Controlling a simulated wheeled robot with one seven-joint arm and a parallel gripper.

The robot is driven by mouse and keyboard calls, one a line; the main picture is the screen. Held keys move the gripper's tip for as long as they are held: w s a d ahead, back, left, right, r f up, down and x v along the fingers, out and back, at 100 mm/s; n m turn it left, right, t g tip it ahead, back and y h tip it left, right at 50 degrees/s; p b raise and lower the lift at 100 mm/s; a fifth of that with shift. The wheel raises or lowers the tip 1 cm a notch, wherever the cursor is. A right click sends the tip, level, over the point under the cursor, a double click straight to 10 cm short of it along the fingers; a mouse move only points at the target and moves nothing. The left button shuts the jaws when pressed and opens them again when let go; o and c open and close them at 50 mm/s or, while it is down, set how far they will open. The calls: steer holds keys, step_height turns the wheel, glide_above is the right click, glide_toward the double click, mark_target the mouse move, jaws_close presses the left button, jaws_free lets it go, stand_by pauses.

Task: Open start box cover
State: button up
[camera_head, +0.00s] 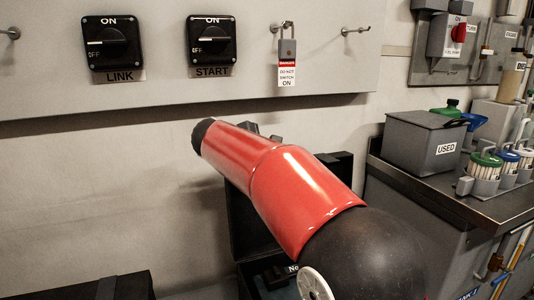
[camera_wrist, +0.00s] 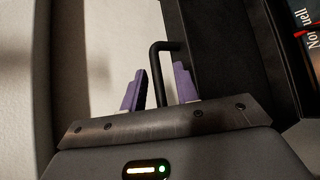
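The START switch (camera_head: 209,46) is a black box with a rotary knob on the grey wall panel, labelled START below it. The knob's pointer is horizontal. I cannot tell a separate cover on it. A black case (camera_head: 246,238) stands below the panel, partly hidden by my red arm; a dark upright part shows to the right. In the wrist view, a thin black handle (camera_wrist: 155,62) stands out from a dark surface. My gripper (camera_wrist: 160,69) is open, its purple fingers on either side of the handle, with visible gaps. Most of the gripper is hidden in the head view.
The LINK switch (camera_head: 112,46) is left of START. A padlock with a red-and-white tag (camera_head: 287,62) hangs to the right. A counter at right carries a grey USED box (camera_head: 424,141) and colour-capped containers. Another dark box (camera_head: 95,288) is at bottom left.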

steer(key=v, duration=0.7)
steer(key=shift+a, duration=0.1)
steer(key=s+d+f+m+g+y, duration=0.2)
steer(key=s+d+f+m, duration=0.2)
steer(key=s+d, duration=0.35)
steer(key=s+d+f+m+g+y, duration=0.1)
steer(key=s+d+f+m+g, duration=0.15)
steer(key=s+d+f, duration=0.5)
steer(key=s+f+m+y, duration=0.2)
steer(key=s+f+m, duration=0.2)
steer(key=s, duration=0.4)
steer(key=s+f+m+y, duration=0.2)
steer(key=s+f+m, duration=0.3)
steer(key=s, duration=0.3)
steer(key=shift+s+a+f+m+y, duration=0.3)
steer(key=shift+s+a+m, duration=0.1)
steer(key=shift+a+m, duration=0.05)
steer(key=shift+c, duration=0.2)
stand_by(1.5)
